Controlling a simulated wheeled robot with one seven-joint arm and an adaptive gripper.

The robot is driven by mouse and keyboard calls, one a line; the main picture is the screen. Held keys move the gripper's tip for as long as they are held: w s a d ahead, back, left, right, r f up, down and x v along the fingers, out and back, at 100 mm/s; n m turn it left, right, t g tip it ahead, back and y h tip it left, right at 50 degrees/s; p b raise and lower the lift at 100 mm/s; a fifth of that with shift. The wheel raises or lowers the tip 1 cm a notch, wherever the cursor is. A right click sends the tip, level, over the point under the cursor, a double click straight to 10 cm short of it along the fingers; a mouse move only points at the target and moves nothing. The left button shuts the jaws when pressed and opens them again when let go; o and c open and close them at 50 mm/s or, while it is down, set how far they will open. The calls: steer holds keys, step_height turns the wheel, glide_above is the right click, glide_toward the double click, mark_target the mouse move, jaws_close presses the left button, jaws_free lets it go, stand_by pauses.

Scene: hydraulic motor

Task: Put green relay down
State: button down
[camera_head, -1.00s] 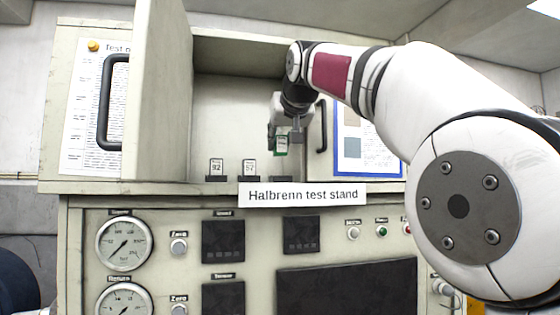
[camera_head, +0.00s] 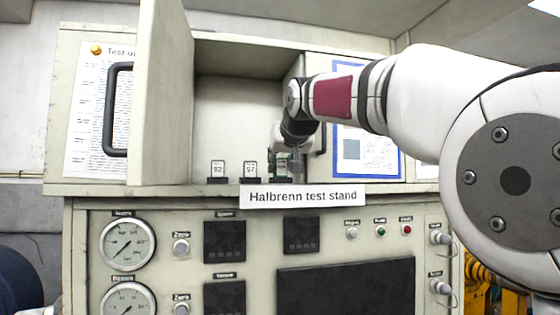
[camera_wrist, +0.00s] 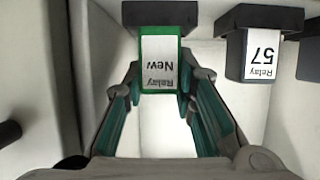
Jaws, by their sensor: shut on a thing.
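The green relay (camera_wrist: 160,65), with a white label reading "Relay New", is between the fingertips of my gripper (camera_wrist: 160,85) in the wrist view. My gripper is shut on it. The relay's end meets a dark holder (camera_wrist: 160,12); whether it is fully seated cannot be told. In the head view my gripper (camera_head: 290,160) is low inside the open cabinet, and the green relay (camera_head: 281,163) shows just beside its fingers, above a dark holder (camera_head: 281,180) on the cabinet floor.
Relay 57 (camera_head: 250,169) and relay 92 (camera_head: 217,170) stand in dark holders to the left. The open cabinet door (camera_head: 163,95) is at the left. The cabinet's right wall (camera_head: 300,70) is close to my wrist. A "Halbrenn test stand" sign (camera_head: 303,196) is on the front below.

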steer(key=shift+f, duration=0.45)
steer(key=c, duration=1.6)
jaws_free()
steer(key=shift+r, duration=0.15)
steer(key=shift+r, duration=0.2)
steer(key=b+v, duration=0.1)
steer(key=v, duration=1.1)
steer(key=shift+b, duration=0.4)
steer(key=shift+d, duration=0.1)
